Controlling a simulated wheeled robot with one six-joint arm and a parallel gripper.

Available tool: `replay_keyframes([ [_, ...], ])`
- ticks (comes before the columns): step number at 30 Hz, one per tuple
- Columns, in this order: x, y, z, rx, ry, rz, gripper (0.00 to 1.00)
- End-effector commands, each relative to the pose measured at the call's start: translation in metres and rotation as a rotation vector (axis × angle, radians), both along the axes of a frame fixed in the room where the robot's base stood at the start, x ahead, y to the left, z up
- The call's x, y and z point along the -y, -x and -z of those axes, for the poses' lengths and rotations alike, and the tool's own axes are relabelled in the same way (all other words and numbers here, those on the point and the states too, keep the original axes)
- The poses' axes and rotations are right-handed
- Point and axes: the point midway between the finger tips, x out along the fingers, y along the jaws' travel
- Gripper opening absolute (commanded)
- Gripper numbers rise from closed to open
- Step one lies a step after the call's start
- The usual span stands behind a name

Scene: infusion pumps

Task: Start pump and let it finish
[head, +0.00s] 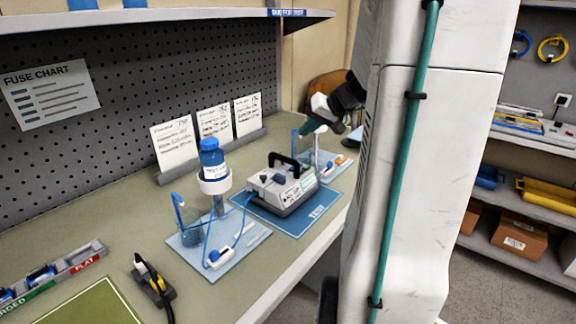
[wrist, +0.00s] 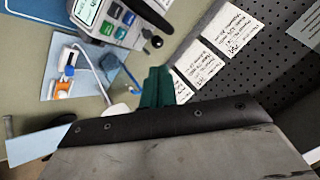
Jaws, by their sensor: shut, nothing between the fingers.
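The grey pump (head: 290,190) with a black handle stands on the blue TEST mat (head: 300,226), right of centre in the head view. The wrist view shows the pump (wrist: 120,42) at the top, with a lit greenish screen (wrist: 88,10), green and blue buttons (wrist: 115,14) and a black knob; the screen text is too small to read. My gripper (head: 308,128) is shut and empty, above and behind the pump, beside the far stand. Its teal fingers (wrist: 158,86) appear in the wrist view, apart from the pump. Part of the far stand is hidden by my arm.
A blue bottle (head: 211,158) sits on a stand left of the pump, with a beaker, tube and white clamp (head: 222,257) on a pale mat. A clamp with orange (wrist: 64,86) lies at the far station. Note cards (head: 175,143) stand behind. A tool holder (head: 152,282) is front left.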

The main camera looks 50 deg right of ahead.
Motion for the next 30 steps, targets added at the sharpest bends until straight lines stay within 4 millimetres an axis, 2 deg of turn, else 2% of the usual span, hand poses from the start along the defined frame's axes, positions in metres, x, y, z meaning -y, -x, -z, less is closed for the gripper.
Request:
replay_keyframes([
  [1,0.008,0.002,0.002,0.006,0.000,0.014,0.00],
  [4,0.014,0.003,0.002,0.013,0.004,0.022,0.00],
  [17,0.012,0.002,0.008,0.013,0.002,0.022,0.00],
  [30,0.012,0.002,0.066,0.010,0.000,0.022,0.00],
])
